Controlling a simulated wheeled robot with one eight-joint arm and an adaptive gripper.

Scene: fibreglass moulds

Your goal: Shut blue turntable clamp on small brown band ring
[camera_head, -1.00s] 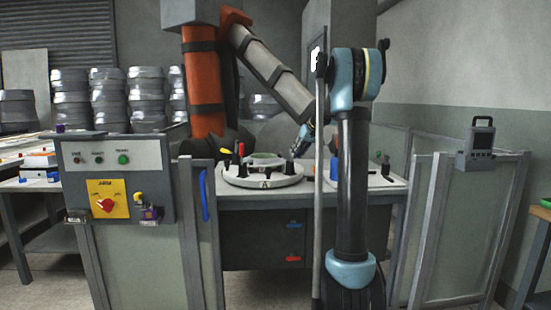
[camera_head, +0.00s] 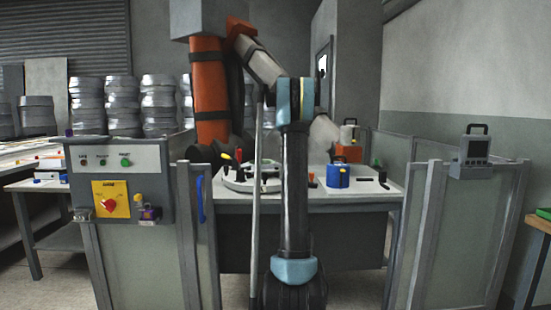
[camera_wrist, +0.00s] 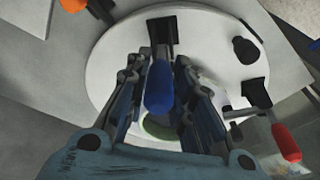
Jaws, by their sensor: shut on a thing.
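The blue-handled clamp (camera_wrist: 159,88) stands near the edge of the round pale turntable (camera_wrist: 107,68), its black base on the disc. My gripper (camera_wrist: 158,66) has its fingers on both sides of the blue handle and is shut on it. In the head view the turntable (camera_head: 237,184) is partly hidden behind my arm, and my gripper is hidden there too. A green round piece (camera_wrist: 160,127) shows partly between and below my fingers. I cannot make out a brown band ring, nor whether the clamp touches one.
A blue container (camera_head: 338,176) and an orange box (camera_head: 349,153) stand right of the turntable. Fence panels (camera_head: 455,225) and a control box (camera_head: 118,185) flank the front.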

